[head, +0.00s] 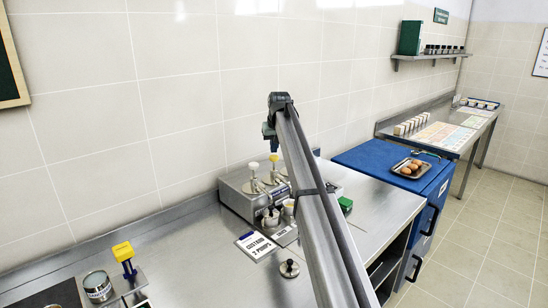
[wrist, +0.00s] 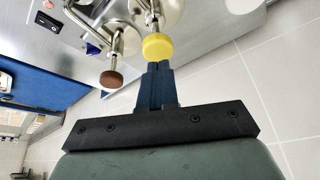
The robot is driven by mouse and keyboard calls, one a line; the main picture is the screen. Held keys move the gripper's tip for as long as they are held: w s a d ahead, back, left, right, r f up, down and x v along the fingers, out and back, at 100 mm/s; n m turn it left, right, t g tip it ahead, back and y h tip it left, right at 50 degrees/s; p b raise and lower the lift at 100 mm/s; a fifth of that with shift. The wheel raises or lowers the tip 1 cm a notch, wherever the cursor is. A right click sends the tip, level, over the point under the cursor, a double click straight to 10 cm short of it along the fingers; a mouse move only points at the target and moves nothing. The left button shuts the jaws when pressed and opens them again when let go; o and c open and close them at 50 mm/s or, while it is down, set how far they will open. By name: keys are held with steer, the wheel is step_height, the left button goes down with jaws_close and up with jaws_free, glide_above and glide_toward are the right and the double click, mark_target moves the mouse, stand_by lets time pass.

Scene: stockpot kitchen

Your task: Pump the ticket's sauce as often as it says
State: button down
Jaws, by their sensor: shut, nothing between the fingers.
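The ticket (head: 258,246) lies on the steel counter and reads "CUSTARD 2 PUMPS". The steel sauce dispenser (head: 236,203) stands behind it, with pumps on top. A cream pump knob (head: 253,166) is at left and a yellow pump knob (head: 273,158) is to its right; my arm hides part of the dispenser. My gripper (head: 270,142) is shut and empty, just above the yellow knob. In the wrist view the shut fingertips (wrist: 157,66) meet the outline of the yellow knob (wrist: 157,47); I cannot tell whether they touch. A brown knob (wrist: 111,79) is beside it.
A small lidded metal pot (head: 270,217) stands in front of the dispenser. A round-knobbed steel tool (head: 289,268) lies nearer. A labelled can (head: 97,286) and a yellow-topped stand (head: 123,252) are at left. A tray of eggs (head: 409,169) is on the blue surface at right.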

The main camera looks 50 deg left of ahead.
steer(key=shift+r, duration=0.1)
stand_by(0.3)
steer(key=shift+r, duration=2.45)
steer(key=shift+f, duration=0.1)
